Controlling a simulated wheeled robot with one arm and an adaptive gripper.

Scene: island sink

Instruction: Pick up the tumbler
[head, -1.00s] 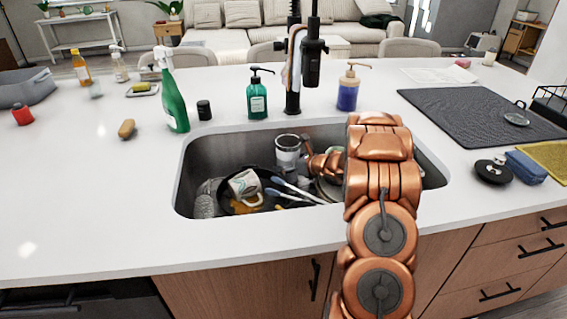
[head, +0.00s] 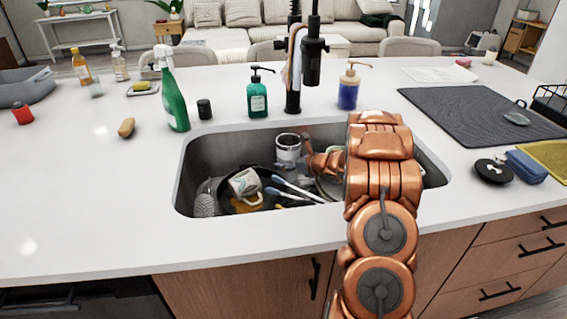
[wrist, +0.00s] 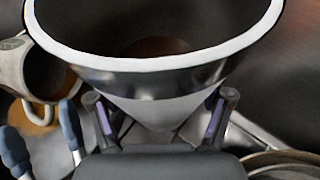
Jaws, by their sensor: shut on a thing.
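The tumbler (head: 288,153) is a metallic cup with a white rim, upright at the back of the sink in the head view. In the wrist view the tumbler (wrist: 150,82) fills the upper middle, its wide mouth showing a dark inside. My gripper (wrist: 162,99) has one finger on each side of the tumbler's body and is shut on it. In the head view my copper-coloured arm reaches into the sink from the right and hides much of the gripper. Whether the tumbler's base touches anything is hidden.
The sink (head: 196,165) also holds a dark pan with a patterned mug (head: 244,183), blue-and-white utensils (head: 290,188) and other dishes. The mug (wrist: 40,75) is close left of the tumbler. The black faucet (head: 292,95) stands behind the sink, between two soap dispensers.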

